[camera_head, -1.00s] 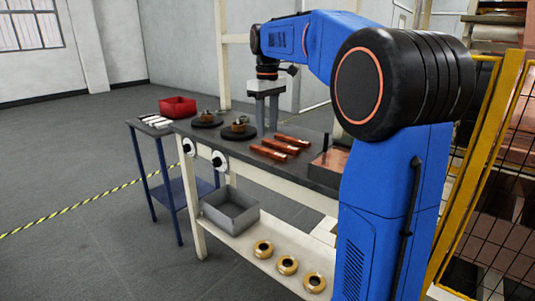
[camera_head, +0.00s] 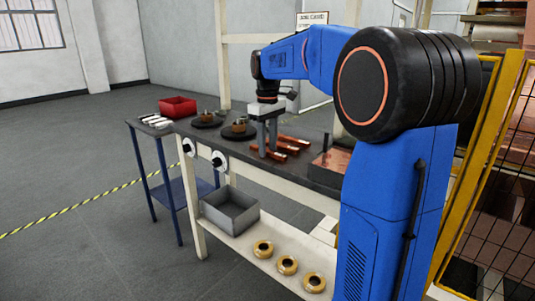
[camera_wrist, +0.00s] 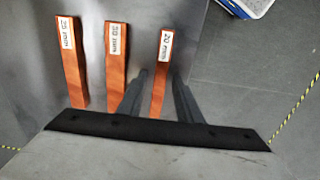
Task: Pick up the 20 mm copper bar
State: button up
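Three copper bars lie side by side on the dark bench top. The 20 mm copper bar (camera_wrist: 161,88) is the rightmost in the wrist view, with a white label at its far end. In the head view it appears to be the nearest bar (camera_head: 281,157), partly hidden by my gripper. My gripper (camera_head: 267,147) is open and low over the bars. In the wrist view its two fingers (camera_wrist: 159,76) stand on either side of the 20 mm bar, with gaps showing. I cannot tell how far the fingertips are above the bench.
The 25 mm bar (camera_wrist: 72,62) and a middle bar (camera_wrist: 116,65) lie to the left in the wrist view. A yellow fence (camera_head: 481,170) stands right.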

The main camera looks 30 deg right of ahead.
grip_shut()
